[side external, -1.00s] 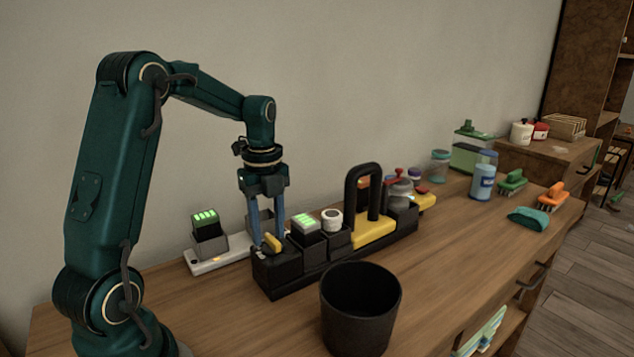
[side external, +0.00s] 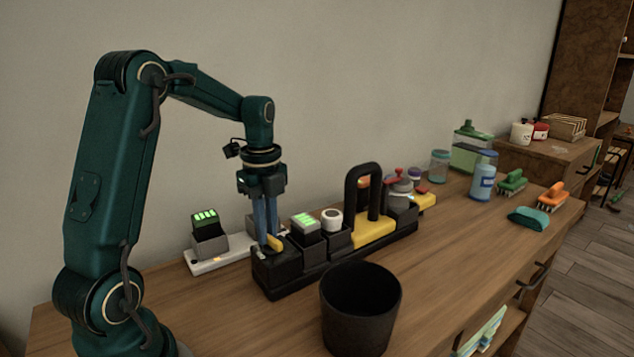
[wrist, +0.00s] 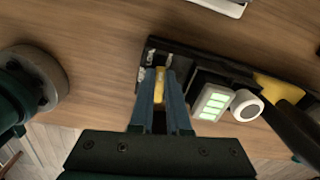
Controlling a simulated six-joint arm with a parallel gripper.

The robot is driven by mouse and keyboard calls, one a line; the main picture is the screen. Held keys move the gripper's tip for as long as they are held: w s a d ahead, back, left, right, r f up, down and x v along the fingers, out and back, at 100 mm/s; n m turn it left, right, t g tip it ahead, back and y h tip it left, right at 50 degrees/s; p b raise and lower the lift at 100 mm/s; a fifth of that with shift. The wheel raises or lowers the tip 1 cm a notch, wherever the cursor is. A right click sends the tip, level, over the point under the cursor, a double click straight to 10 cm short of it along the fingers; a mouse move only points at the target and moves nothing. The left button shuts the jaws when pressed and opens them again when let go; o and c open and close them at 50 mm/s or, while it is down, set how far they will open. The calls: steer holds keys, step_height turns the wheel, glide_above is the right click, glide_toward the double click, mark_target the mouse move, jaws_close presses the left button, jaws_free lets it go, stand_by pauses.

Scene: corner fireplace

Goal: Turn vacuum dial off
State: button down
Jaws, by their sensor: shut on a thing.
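The yellow dial (side external: 276,242) sits on top of a black box (side external: 277,267) at the near left end of a long black unit. My gripper (side external: 267,241) points straight down over this box. Its two blue-grey fingers are shut on the dial, one on each side. In the wrist view, the dial (wrist: 159,84) shows as a narrow yellow bar between the fingertips (wrist: 160,92). The fingers hide part of the dial and the markings around it. White marks show on the box beside the dial in the wrist view.
Along the same unit stand a green-lit block (side external: 305,222), a white round knob (side external: 331,216) and a tall black handle (side external: 361,190). A white power strip with a green-lit charger (side external: 208,232) lies behind. A black bin (side external: 360,320) stands in front.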

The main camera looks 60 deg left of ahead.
steer(key=n, duration=0.4)
steer(key=shift+s+d+n, duration=0.1)
steer(key=shift+s+n, duration=0.15)
steer(key=shift+n, duration=0.05)
steer(key=n, duration=0.3)
steer(key=shift+s+d+n, duration=0.15)
steer(key=shift+n, duration=0.15)
steer(key=n, duration=0.4)
steer(key=shift+s+d, duration=0.15)
steer(key=shift+d, duration=0.1)
steer(key=shift+d+n, duration=0.2)
steer(key=shift+n, duration=1.6)
steer(key=c, duration=0.9)
jaws_free()
